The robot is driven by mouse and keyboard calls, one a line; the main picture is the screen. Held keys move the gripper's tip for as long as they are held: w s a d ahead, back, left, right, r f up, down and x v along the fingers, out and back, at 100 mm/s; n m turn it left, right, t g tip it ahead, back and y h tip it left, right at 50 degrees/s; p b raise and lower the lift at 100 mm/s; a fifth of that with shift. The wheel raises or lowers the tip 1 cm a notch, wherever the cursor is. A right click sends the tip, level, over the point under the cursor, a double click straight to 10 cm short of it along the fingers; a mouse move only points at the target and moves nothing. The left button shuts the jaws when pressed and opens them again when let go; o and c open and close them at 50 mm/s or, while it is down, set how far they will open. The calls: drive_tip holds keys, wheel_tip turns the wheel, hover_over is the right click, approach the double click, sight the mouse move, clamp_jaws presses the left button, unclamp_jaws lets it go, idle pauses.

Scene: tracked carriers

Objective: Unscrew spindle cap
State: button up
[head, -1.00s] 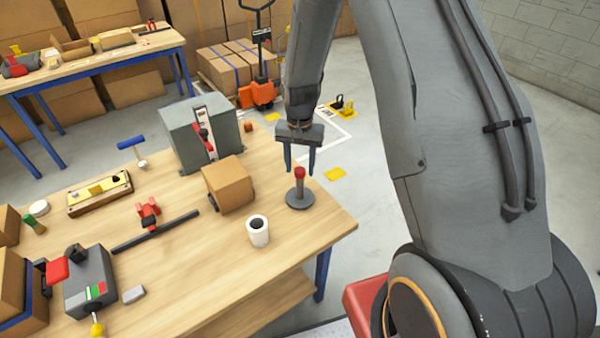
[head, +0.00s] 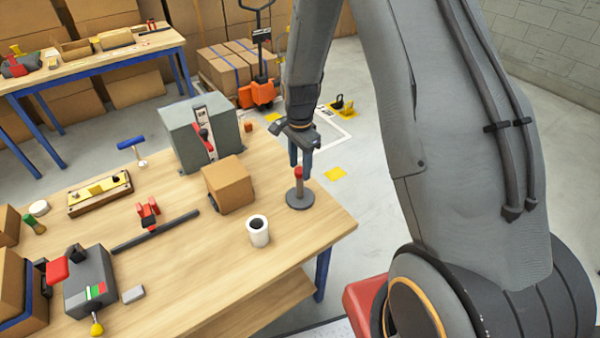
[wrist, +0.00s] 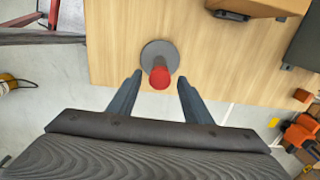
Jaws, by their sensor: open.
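The spindle is a grey post on a round dark base (head: 300,201) near the right end of the wooden table, with a red cap (head: 298,172) on its top. In the wrist view the red cap (wrist: 160,78) shows above the round base (wrist: 153,52). My gripper (head: 301,160) is open and points down just above the cap. In the wrist view the fingers (wrist: 158,88) are on either side of the cap, with clear gaps. The head view shows the fingers nearly in line, partly overlapping the cap. The spindle stands upright.
A cardboard box (head: 229,187) and a white roll (head: 258,231) stand left of the spindle. A grey cabinet (head: 195,138) stands behind the box. The table's right edge is close to the spindle. A black bar with a red clamp (head: 150,215) lies further left.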

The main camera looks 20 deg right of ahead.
drive_tip(key=c, duration=0.9)
drive_tip(key=n, duration=0.9)
drive_tip(key=shift+n, duration=0.4)
drive_tip(key=n, duration=0.9)
drive_tip(key=shift+n, duration=0.4)
